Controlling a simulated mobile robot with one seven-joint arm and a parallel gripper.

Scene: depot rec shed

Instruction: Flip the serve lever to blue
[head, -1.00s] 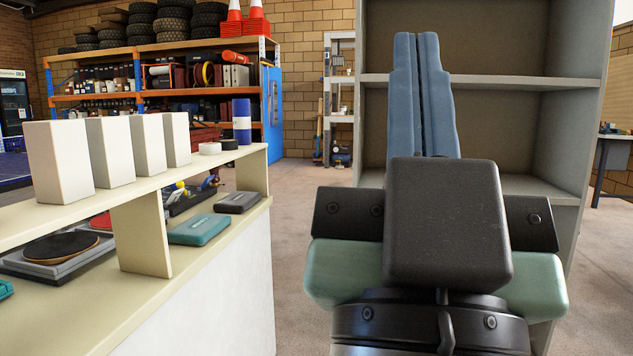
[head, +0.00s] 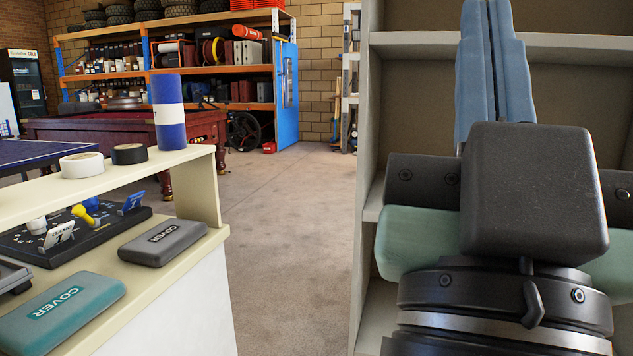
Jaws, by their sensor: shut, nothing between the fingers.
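A black scoreboard-like device (head: 80,240) lies on the lower level of the cream counter at the left of the head view. On it are a yellow-ended lever (head: 82,214), a white tilted plate with a numeral (head: 58,235) and a blue tilted plate (head: 132,203). The yellow lever looks like the serve lever; its marking is too small to read and which side it leans to I cannot tell. My gripper (head: 490,15) is shut and empty, its blue fingers pointing up in front of the grey shelf unit, well right of the device.
A grey case (head: 163,243) and a teal case (head: 62,312) marked COVER lie in front of the device. The counter's upper shelf (head: 130,178) overhangs it, bearing tape rolls and a blue-white cylinder (head: 168,112). Grey shelving (head: 372,160) stands close behind my arm. Open floor lies between.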

